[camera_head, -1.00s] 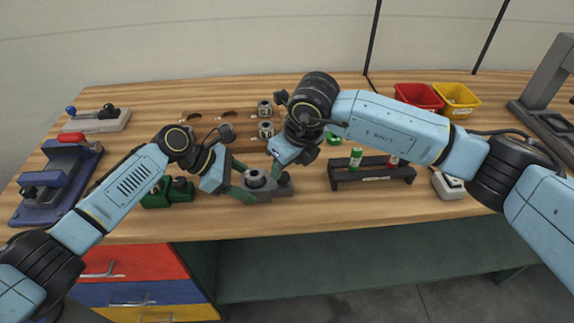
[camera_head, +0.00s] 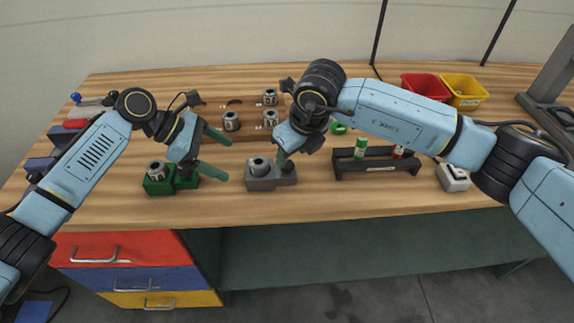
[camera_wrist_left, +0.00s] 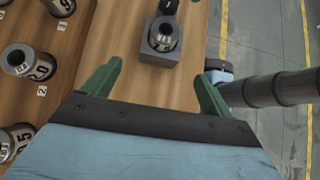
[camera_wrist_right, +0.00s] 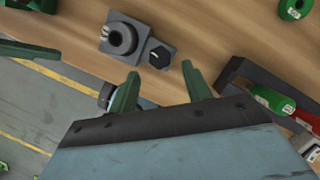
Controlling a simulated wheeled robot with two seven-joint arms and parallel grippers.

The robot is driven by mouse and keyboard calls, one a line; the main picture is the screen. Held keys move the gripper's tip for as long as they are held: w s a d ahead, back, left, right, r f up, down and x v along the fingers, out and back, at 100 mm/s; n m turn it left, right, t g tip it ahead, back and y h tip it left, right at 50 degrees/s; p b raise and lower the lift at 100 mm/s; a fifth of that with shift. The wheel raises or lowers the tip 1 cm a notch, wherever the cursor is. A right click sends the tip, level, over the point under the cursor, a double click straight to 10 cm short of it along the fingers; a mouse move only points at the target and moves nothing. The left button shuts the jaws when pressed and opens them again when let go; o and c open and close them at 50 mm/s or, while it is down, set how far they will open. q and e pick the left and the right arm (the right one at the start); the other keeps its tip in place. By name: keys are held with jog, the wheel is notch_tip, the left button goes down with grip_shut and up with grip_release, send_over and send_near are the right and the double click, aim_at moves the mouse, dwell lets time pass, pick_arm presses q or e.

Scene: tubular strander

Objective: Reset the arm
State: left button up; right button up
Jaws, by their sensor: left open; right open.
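My left gripper (camera_head: 217,153) is open and empty above the bench, between the green fixture (camera_head: 188,182) and the grey fixture (camera_head: 286,180). In the left wrist view its spread fingers (camera_wrist_left: 155,85) have nothing between them. My right gripper (camera_head: 285,160) is close to the grey fixture's right end in the head view; the picture does not settle whether they touch. In the right wrist view its fingers (camera_wrist_right: 160,88) are apart and empty. A metal collar (camera_head: 259,165) sits in the grey fixture. Another collar (camera_head: 156,170) sits in the green fixture.
A wooden board (camera_head: 205,112) holds several numbered metal collars behind the grippers. A dark rack (camera_head: 378,167) with green and red cylinders stands right of the grey fixture. Red (camera_head: 425,86) and yellow (camera_head: 464,91) bins stand at the back right. The front middle of the bench is clear.

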pick_arm(q)
jog(key=shift+v, duration=1.75)
